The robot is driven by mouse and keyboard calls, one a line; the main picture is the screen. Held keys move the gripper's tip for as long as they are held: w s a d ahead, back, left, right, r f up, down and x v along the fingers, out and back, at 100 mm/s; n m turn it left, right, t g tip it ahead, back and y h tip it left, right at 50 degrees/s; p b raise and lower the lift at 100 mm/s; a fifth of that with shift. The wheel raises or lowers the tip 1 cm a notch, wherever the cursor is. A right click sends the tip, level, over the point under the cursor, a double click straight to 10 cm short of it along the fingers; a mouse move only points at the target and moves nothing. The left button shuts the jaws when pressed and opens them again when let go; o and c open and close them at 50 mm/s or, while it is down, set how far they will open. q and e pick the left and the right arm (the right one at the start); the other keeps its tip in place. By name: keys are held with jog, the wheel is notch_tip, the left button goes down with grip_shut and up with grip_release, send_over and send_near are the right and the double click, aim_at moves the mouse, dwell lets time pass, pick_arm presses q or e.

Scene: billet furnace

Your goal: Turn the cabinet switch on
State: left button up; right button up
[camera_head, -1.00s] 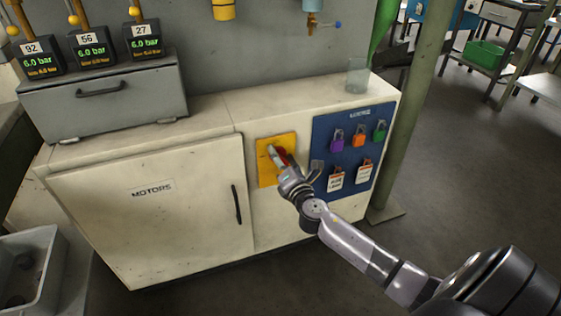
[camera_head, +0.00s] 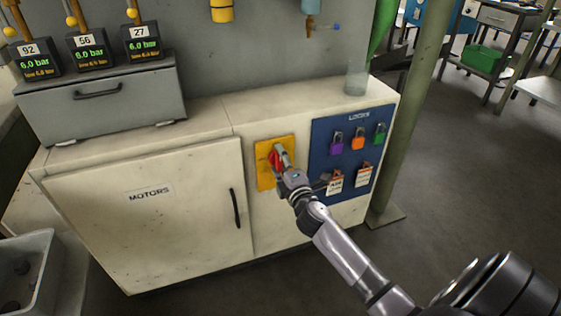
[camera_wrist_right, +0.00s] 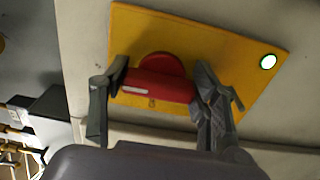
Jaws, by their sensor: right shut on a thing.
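The cabinet switch is a red rotary handle (camera_wrist_right: 158,84) on a yellow plate (camera_wrist_right: 215,50). The yellow plate also shows in the head view (camera_head: 264,178), on the cabinet front right of the MOTORS door. My right gripper (camera_wrist_right: 158,92) is shut on the red handle, one finger at each end of it. In the head view the right gripper (camera_head: 279,160) covers part of the handle (camera_head: 273,163). A small round light (camera_wrist_right: 268,62) near the plate's corner glows white-green. My left gripper is not in view.
A blue LOCKS board (camera_head: 322,142) with coloured padlocks and tags is just right of the switch. The MOTORS door (camera_head: 140,225) with its black handle is to the left. A glass (camera_head: 356,80) stands on the cabinet top. A green post (camera_head: 408,130) rises at the right.

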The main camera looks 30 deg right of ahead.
dwell(0.5)
jog(key=o, duration=1.2)
jog(key=shift+c, duration=0.2)
jog(key=shift+s, duration=0.1)
jog(key=v, duration=1.1)
jog(key=shift+s+a, duration=0.2)
jog(key=shift+s, duration=0.2)
